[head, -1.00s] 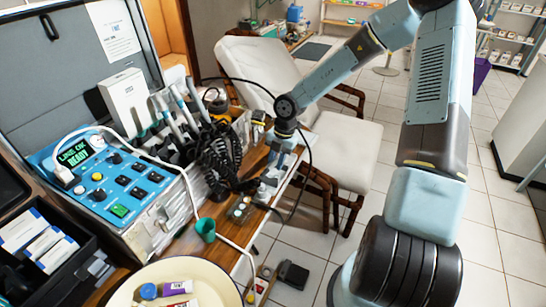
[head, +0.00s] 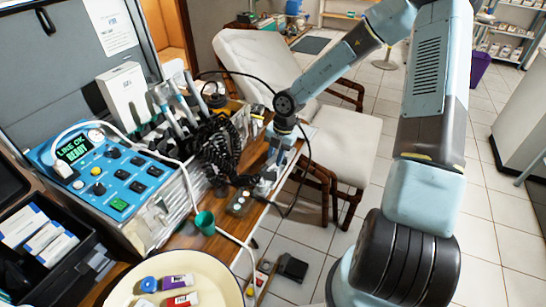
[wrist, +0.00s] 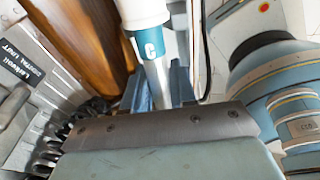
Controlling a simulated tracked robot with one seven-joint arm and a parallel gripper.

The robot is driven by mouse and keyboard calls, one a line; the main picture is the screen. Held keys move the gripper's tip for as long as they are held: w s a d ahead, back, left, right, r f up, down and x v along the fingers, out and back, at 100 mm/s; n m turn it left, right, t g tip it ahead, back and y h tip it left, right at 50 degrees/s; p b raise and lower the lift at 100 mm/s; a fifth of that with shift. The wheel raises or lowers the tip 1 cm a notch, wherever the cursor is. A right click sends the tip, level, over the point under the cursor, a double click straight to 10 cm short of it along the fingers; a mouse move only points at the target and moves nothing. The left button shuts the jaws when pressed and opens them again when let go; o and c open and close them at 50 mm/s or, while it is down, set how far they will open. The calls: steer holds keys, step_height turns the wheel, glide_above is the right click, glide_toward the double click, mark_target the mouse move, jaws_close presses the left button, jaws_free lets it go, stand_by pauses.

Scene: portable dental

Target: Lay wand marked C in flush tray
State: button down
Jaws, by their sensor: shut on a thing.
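The wand marked C (wrist: 150,48) shows in the wrist view, with a white upper part, a teal band bearing the letter and a metal shaft. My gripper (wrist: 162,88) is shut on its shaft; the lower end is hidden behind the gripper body. In the head view my gripper (head: 268,178) is low over the right edge of the wooden counter, beside the coiled black hoses, and the wand is too small to make out. I cannot tell which thing is the flush tray.
A blue control unit (head: 112,170) reads READY, with several wands (head: 178,103) standing behind it. A white chair (head: 340,140) stands beyond the counter. A pale hose crosses the counter.

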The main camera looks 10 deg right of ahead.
mark_target(277, 154)
steer(key=shift+f, duration=0.2)
stand_by(0.3)
steer(key=shift+f, duration=0.6)
stand_by(0.3)
steer(key=c, duration=0.8)
jaws_free()
steer(key=shift+f, duration=0.1)
steer(key=shift+v, duration=4.05)
